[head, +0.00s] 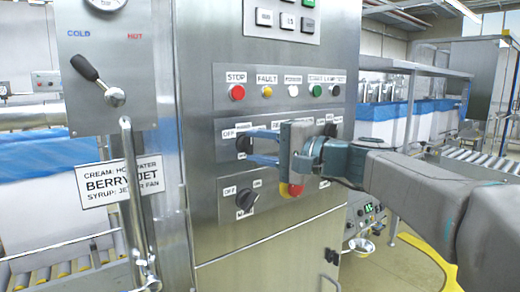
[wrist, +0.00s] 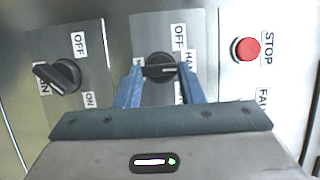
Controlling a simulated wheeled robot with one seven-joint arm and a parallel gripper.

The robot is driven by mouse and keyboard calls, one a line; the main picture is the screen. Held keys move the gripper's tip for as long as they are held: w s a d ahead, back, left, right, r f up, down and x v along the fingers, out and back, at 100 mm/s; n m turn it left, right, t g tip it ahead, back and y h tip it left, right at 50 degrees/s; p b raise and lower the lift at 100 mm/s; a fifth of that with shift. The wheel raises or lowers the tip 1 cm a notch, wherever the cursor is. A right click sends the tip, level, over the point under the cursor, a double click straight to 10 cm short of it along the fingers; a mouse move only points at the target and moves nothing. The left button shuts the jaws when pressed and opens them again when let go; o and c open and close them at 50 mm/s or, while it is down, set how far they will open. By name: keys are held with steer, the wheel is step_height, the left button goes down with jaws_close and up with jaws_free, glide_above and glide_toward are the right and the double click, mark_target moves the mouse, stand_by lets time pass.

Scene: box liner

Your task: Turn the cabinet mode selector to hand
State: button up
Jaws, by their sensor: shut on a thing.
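The mode selector is a black knob (wrist: 160,68) on a steel plate, between OFF and HAND labels. In the wrist view its bar lies across the picture, with one end toward the HAND label (wrist: 188,64); I cannot tell which end is the pointer. My gripper (wrist: 160,73) has its two blue fingers at either end of the bar, shut on it. In the head view the knob (head: 243,146) is partly covered by my gripper (head: 252,146), which reaches in from the right. The label at its upper right is partly hidden.
A second black selector (head: 246,199) is below; it also shows in the wrist view (wrist: 58,77). A red and yellow button (head: 291,190) is just under my gripper. A row with a red STOP button (head: 237,92) is above. A lever (head: 97,80) stands out at the left.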

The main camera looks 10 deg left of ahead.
steer(key=o, duration=1)
steer(key=b+v, duration=0.1)
steer(key=v, duration=1.3)
steer(key=shift+a, duration=0.1)
